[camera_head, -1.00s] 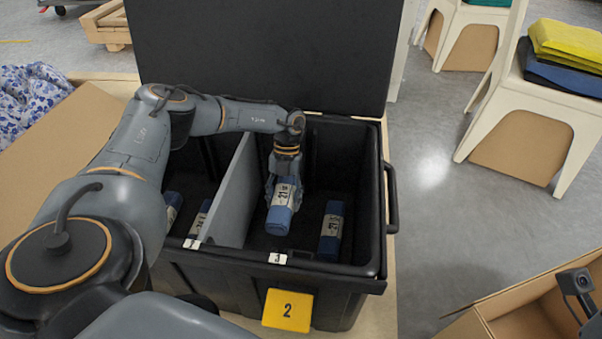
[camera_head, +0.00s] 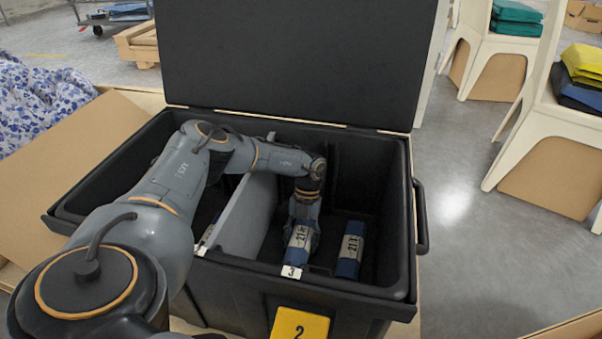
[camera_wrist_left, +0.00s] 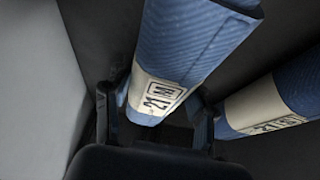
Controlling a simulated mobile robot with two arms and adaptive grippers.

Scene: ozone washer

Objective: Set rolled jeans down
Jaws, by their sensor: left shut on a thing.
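My left gripper (camera_head: 302,228) reaches down into the right-hand compartment of the black bin (camera_head: 412,280) and is shut on a blue rolled pair of jeans (camera_head: 297,249) with a white label. In the left wrist view the held roll (camera_wrist_left: 185,60) stands between the fingers, its label reading 21. Whether its lower end touches the bin floor cannot be told. My right gripper is out of view.
A grey divider (camera_head: 243,218) runs just left of the held roll. The bin's raised black lid (camera_head: 290,60) stands behind. Left compartments are partly hidden by my arm.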

